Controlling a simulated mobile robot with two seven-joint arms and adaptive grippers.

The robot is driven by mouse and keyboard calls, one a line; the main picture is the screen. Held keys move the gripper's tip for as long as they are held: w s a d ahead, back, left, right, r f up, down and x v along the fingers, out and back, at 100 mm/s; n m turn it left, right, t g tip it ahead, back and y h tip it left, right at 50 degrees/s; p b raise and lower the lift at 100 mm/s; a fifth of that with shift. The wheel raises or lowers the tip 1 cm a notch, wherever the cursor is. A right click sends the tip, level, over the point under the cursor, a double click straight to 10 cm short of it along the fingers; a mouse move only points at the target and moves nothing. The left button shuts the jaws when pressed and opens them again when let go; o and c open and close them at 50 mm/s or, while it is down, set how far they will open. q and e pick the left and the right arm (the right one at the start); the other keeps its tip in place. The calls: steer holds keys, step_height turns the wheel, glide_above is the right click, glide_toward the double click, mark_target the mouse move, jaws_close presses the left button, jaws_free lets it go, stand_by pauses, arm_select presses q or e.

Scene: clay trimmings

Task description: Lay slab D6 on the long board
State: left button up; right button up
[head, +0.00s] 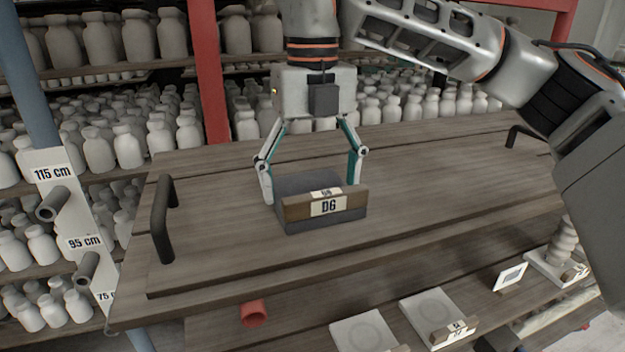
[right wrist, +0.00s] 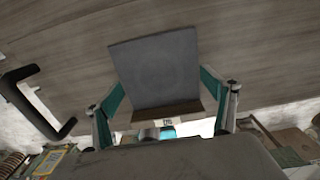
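Slab D6 (head: 300,184) is a dark grey square slab with a wooden block along its front edge; the block carries a white "D6" label. The long board (head: 420,185) is a brown wooden plank with a black handle near each end. The slab is over the board's left half, and I cannot tell for sure whether it touches it. My right gripper (head: 312,190) points down with one finger at each side of the slab, closed on it. In the right wrist view, the slab (right wrist: 155,70) sits between the teal finger pads. My left gripper is not in view.
The board's black handles (head: 162,220) stand up at its ends. Below the front edge are a red cup (head: 254,313) and white tiles (head: 362,332). Racks of pale bottles (head: 100,150) and a red post (head: 209,75) stand behind. The board's right half is clear.

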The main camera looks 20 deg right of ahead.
steer(key=shift+o, duration=1.3)
step_height(320, 180, up, 12)
steer(key=shift+r, duration=0.15)
